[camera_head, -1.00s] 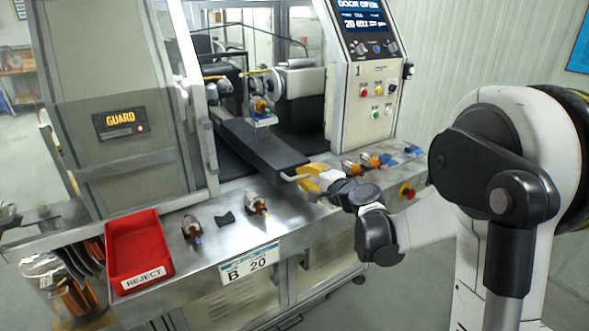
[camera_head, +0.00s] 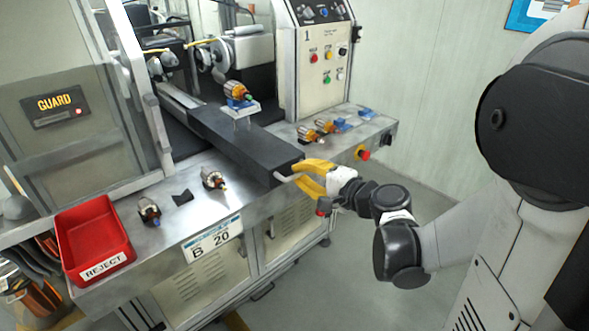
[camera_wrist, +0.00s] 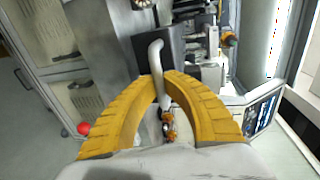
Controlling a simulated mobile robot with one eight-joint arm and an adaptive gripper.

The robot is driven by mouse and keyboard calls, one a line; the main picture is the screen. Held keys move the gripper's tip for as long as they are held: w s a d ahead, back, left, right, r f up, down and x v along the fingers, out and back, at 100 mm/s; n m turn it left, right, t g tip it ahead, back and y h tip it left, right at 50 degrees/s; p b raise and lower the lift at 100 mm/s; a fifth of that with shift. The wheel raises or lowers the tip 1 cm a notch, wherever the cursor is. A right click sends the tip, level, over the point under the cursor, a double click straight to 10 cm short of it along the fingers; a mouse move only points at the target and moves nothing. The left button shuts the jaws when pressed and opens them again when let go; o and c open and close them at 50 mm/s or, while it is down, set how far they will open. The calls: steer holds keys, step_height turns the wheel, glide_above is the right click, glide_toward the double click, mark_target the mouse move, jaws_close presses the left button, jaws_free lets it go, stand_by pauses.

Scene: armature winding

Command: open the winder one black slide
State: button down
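The black slide (camera_head: 240,140) of the winder sticks out across the steel bench, its front end at the bench's front edge. Its bent light handle (camera_head: 287,178) is at the front end; it also shows in the wrist view (camera_wrist: 154,58). My gripper (camera_head: 303,174), with yellow fingers, is at the handle. In the wrist view the fingertips (camera_wrist: 160,76) close together around the handle, one on each side. An orange armature (camera_head: 237,90) sits in a pale holder with a blue part on top of the slide. Behind the slide a grey rail (camera_head: 180,96) is bared.
A red REJECT tray (camera_head: 88,270) and loose armatures (camera_head: 148,211) lie on the bench left of the slide. More armatures (camera_head: 308,134) and a red stop button (camera_head: 362,153) are to its right. The GUARD door (camera_head: 55,107) stands at left. Floor in front is clear.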

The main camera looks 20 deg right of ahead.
steer(key=c, duration=1.5)
jaws_free()
steer(key=v, duration=1.2)
